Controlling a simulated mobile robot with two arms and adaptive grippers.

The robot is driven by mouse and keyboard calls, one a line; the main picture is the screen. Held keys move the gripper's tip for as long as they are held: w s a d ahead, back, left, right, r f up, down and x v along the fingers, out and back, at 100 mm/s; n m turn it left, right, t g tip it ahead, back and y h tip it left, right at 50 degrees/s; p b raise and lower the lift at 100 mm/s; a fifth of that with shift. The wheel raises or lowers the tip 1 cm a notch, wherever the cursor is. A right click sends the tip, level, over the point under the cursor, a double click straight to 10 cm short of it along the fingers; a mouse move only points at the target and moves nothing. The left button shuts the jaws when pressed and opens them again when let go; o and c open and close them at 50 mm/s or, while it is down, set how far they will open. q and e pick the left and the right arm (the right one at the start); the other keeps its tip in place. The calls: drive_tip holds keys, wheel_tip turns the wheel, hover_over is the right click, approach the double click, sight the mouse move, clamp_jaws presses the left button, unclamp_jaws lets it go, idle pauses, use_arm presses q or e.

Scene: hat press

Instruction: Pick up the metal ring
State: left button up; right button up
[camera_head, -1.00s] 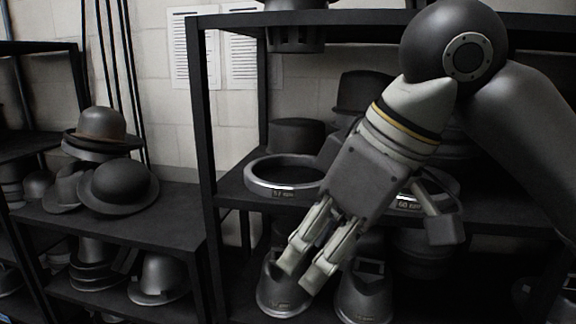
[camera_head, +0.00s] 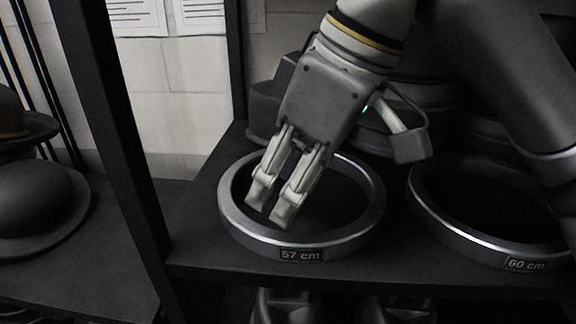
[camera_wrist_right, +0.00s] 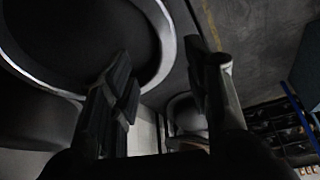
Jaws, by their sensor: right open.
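A metal ring (camera_head: 232,226) labelled "57 cm" lies flat on the dark shelf, near its front edge. My right gripper (camera_head: 271,207) is open and empty, pointing down. Its fingertips overlap the left part of the ring's opening in the head view; their height above the shelf is hard to tell. In the right wrist view a metal ring's rim (camera_wrist_right: 168,45) curves between the two open fingers (camera_wrist_right: 165,78), with a gap to each. A second ring (camera_head: 455,236) labelled "60 cm" lies to the right. My left gripper is not in view.
A black shelf post (camera_head: 112,130) stands left of the ring. Dark hats (camera_head: 40,205) sit on a shelf at far left. Dark round shapes (camera_head: 270,105) stand behind the rings. Bare shelf surface (camera_head: 205,255) shows left of the ring.

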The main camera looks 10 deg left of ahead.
sight(266, 232)
drive_tip(key=f, duration=0.1)
drive_tip(key=s+a+f+p, duration=0.1)
drive_tip(key=shift+s+f, duration=0.15)
drive_tip(key=shift+f, duration=0.2)
drive_tip(key=p+x, duration=0.1)
drive_tip(key=x, duration=0.2)
drive_tip(key=shift+d, duration=0.15)
drive_tip(key=shift+w+a+f, duration=0.25)
drive_tip(key=shift+w+f, duration=0.1)
drive_tip(key=shift+f, duration=0.3)
drive_tip(key=c, duration=0.6)
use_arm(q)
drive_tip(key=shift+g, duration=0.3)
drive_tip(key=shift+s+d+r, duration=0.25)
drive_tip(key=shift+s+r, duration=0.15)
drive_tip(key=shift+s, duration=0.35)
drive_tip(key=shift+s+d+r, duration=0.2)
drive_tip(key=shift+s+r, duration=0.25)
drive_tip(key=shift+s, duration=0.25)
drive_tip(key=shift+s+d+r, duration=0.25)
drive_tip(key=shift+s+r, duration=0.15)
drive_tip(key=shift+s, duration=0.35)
use_arm(e)
drive_tip(key=shift+r, duration=0.1)
clamp_jaws()
